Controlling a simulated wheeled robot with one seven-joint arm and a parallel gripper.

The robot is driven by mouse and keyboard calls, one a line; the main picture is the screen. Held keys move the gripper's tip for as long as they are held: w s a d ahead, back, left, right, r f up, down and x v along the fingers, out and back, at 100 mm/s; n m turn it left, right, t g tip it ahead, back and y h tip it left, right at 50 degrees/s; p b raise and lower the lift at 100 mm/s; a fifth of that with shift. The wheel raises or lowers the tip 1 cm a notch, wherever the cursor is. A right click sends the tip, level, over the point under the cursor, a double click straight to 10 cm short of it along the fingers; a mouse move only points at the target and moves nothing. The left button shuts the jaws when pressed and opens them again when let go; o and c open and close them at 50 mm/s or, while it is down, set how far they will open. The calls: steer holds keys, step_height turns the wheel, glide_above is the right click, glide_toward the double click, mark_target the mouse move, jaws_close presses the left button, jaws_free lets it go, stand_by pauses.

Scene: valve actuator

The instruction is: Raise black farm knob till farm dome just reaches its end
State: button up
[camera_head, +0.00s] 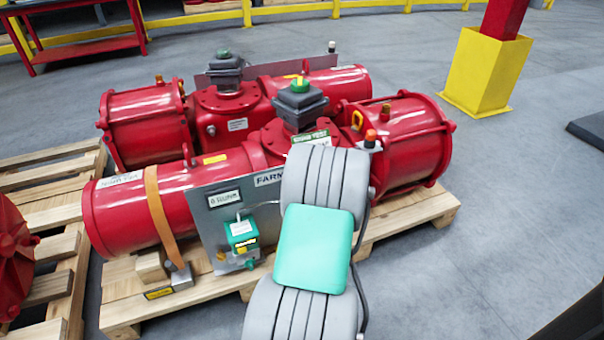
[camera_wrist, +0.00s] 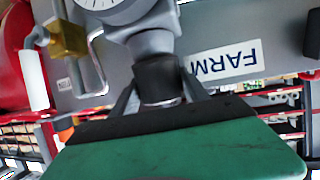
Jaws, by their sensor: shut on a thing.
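The black farm knob (camera_wrist: 160,75) is near the middle of the wrist view, below a grey valve body with a gauge. My gripper (camera_wrist: 160,98) is shut on it, one finger on each side. A plate marked FARM (camera_wrist: 228,62) is upside down beside it. In the head view, my arm hides the gripper and the knob. The farm dome (camera_head: 300,85), green with a yellow mark, sits on the dark box on top of the front red actuator (camera_head: 112,215). The FARM plate (camera_head: 268,179) shows just left of my arm.
A second red actuator (camera_head: 140,125) with its own dark box (camera_head: 225,70) lies behind. Wooden pallets (camera_head: 440,207) carry them. A green device (camera_head: 241,232) is mounted on the grey panel (camera_head: 208,225). A yellow post base (camera_head: 485,70) stands at right, with open floor in front.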

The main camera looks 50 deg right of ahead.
steer(key=o, duration=1.4)
steer(key=p+v, duration=0.2)
steer(key=v, duration=0.5)
steer(key=shift+s+a+r, duration=0.15)
steer(key=shift+s+a, duration=0.1)
steer(key=shift+s, duration=0.05)
